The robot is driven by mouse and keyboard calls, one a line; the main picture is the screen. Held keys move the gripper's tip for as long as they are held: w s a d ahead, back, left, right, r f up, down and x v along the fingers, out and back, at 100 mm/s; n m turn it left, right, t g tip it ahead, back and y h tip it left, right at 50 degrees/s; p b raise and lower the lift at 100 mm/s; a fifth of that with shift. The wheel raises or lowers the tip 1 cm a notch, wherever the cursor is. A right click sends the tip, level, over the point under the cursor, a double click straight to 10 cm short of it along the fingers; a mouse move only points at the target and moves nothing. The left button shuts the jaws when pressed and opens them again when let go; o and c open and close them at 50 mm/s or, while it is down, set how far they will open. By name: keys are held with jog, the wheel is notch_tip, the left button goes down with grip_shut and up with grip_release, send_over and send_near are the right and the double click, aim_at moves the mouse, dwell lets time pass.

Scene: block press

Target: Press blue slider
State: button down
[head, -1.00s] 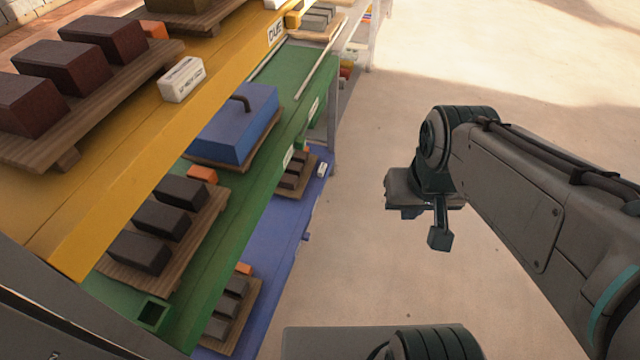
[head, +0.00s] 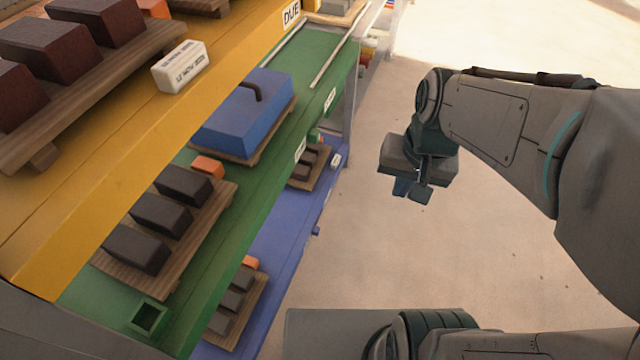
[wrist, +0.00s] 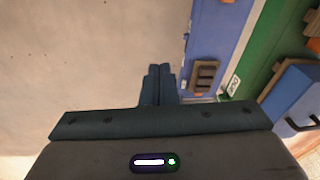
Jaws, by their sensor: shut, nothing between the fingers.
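The blue shelf level (head: 258,268) is the lowest of the rack on the left in the head view. A small blue knob (head: 316,231) sticks out from its outer edge; I take it as the slider, but cannot be sure. The blue level (wrist: 213,45) also shows right of the fingers in the wrist view. My gripper (head: 411,190) hangs in free air over the floor, to the right of the rack and apart from it. Its two fingers (wrist: 160,72) are together and empty in the wrist view.
Above the blue level are a green shelf (head: 318,103) and a yellow shelf (head: 120,165). A blue handled box (head: 245,115) stands on the green shelf. Dark blocks (head: 160,215) lie on wooden pallets. The floor (head: 480,240) right of the rack is clear.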

aim_at(316, 231)
jog(key=w+a+f+m+g+y+b, duration=0.1)
jog(key=w+a+f+m+y+b, duration=0.3)
jog(key=f, duration=0.9)
jog(key=w+f+m+g+y+b, duration=0.25)
jog(key=w+f+m+b, duration=0.45)
jog(key=f, duration=0.6)
jog(key=w+a+f+m+g+y+b, duration=0.1)
jog(key=w+a+f+m+y+b, duration=0.35)
jog(key=f, duration=0.95)
jog(key=w+f+m+t+y+b, duration=0.1)
jog(key=w+f+m+t+b, duration=0.2)
jog(key=f+m, duration=0.9)
jog(key=w+f+m+t+y+b, duration=0.2)
jog(key=f+m+t+b, duration=0.8)
jog(key=f, duration=1.9)
jog(key=w+m+b, duration=0.1)
jog(key=m+b, duration=0.1)
jog(key=m, duration=0.1)
jog(key=shift+d, duration=0.2)
jog(key=shift+w+f, duration=0.1)
